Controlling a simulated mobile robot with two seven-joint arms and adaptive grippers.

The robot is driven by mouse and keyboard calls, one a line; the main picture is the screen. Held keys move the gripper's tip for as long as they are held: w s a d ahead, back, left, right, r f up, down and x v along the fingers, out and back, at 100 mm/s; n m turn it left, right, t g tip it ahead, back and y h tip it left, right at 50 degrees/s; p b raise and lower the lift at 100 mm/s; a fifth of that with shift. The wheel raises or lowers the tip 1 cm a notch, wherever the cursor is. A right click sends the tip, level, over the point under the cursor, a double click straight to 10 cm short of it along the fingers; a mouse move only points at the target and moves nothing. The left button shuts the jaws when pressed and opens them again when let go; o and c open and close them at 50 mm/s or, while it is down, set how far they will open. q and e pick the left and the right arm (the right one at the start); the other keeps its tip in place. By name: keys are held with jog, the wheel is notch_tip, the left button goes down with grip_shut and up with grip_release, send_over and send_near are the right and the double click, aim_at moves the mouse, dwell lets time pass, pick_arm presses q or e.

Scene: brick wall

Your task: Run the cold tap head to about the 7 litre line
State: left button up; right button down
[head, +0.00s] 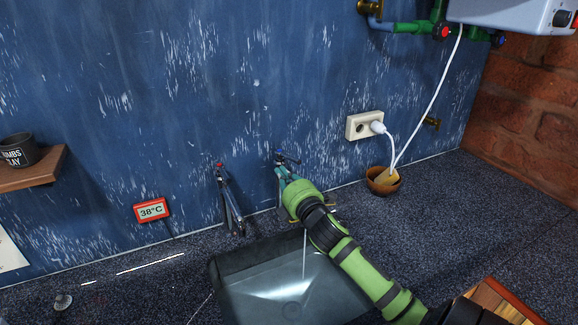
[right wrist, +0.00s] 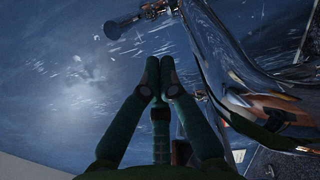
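The cold tap (head: 287,157) is on the blue wall behind the sink, partly hidden by my right gripper and arm; its chrome body (right wrist: 245,85) fills the right of the right wrist view. Its lever head (right wrist: 125,22) shows at the top there. My right gripper (head: 281,168) is at the tap. In the right wrist view its fingers (right wrist: 161,72) are together, with nothing seen between them, beside the tap body. A thin stream of water (head: 305,255) falls into the grey sink (head: 245,290). No litre line is readable. My left gripper is out of view.
A second tap with a red mark (head: 229,200) stands to the left. A red 38°C display (head: 152,210) is on the wall. A socket with a plug (head: 364,125) and a wooden bowl (head: 382,180) are to the right. The counter at far right is mostly clear.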

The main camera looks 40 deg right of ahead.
jog(key=shift+s+d+r, duration=0.1)
jog(key=shift+d, duration=0.4)
jog(key=shift+s+d+r, duration=0.1)
jog(key=shift+d, duration=0.4)
jog(key=shift+s+d+r+p, duration=0.1)
jog(key=shift+s+d+p, duration=0.05)
jog(key=shift+d+p, duration=0.3)
jog(key=shift+s+d+r+p, duration=0.1)
jog(key=shift+s+d+p, duration=0.05)
jog(key=shift+d+p, duration=0.2)
jog(key=shift+d+f, duration=0.1)
jog(key=shift+d, duration=0.15)
jog(key=shift+a+f, duration=0.1)
